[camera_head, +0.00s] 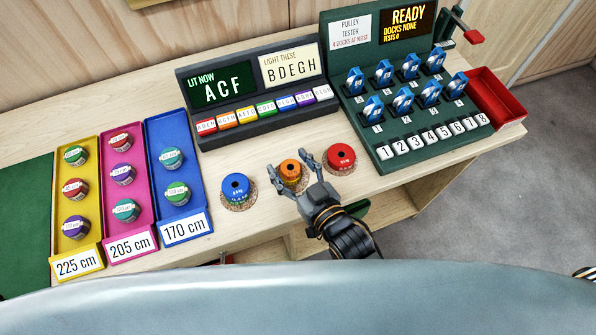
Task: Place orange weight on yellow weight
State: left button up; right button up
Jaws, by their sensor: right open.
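The orange weight (289,168) sits on a round speckled pad near the table's front edge, between a blue weight (235,186) and a red weight (341,157). My right gripper (290,172) is open, its fingers spread to either side of the orange weight as seen from above. I cannot tell whether the fingers are down beside it or still above it, nor whether they touch it. No weight that is clearly yellow shows in this view. My left gripper is not in view.
Yellow (92,237), magenta (144,223) and blue (184,205) trays with round coils stand left. Behind the weights is a sign rack (245,126) with a row of coloured buttons. A green pulley tester (352,143) and a red bin (487,86) stand right.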

jog(key=b+v, duration=0.1)
jog(key=v, duration=1.1)
jog(key=shift+b, duration=0.35)
